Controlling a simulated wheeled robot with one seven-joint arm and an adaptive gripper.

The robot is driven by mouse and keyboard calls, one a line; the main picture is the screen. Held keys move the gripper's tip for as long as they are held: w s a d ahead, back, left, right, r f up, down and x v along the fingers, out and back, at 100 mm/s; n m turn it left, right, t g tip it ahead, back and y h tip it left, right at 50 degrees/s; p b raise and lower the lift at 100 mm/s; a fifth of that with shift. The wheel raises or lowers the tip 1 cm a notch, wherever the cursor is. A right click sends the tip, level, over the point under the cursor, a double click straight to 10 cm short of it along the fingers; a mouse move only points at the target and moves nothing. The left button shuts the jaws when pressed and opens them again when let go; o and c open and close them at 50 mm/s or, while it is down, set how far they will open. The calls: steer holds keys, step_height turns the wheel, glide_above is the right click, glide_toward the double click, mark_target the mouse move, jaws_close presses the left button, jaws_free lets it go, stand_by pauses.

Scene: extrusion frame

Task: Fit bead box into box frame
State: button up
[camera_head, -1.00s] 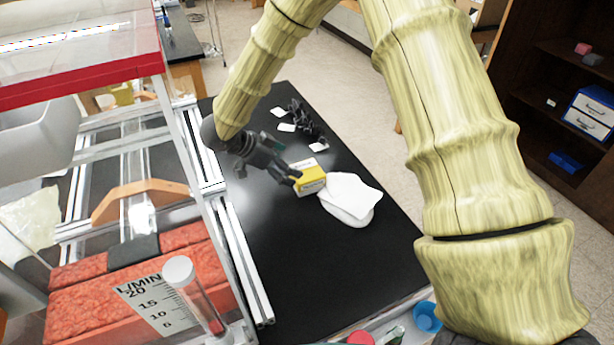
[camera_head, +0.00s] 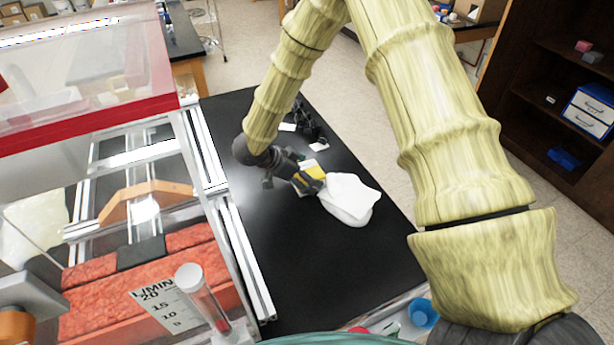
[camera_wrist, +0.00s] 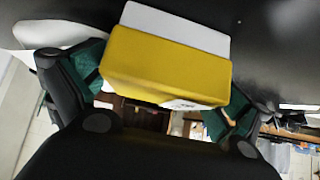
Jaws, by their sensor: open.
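The bead box, a small yellow box with a white side (camera_head: 312,173), is on the black table beside a white cloth-like item, partly hidden by my gripper (camera_head: 303,180). In the wrist view the yellow box (camera_wrist: 165,68) lies between my two green-padded fingers, which are open around it; I cannot tell whether either pad touches it. An aluminium extrusion frame (camera_head: 240,255) stands at the left of the table; I cannot tell which part of it is the box frame.
The white item (camera_head: 350,198) lies close to the right of the box and also shows in the wrist view (camera_wrist: 55,33). White cards and dark cables (camera_head: 310,125) lie behind. The black table (camera_head: 310,270) is clear in front. A blue cup (camera_head: 423,313) is near the front edge.

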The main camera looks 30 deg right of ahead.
steer(key=c, duration=1.3)
steer(key=shift+o, duration=0.2)
steer(key=shift+r, duration=0.1)
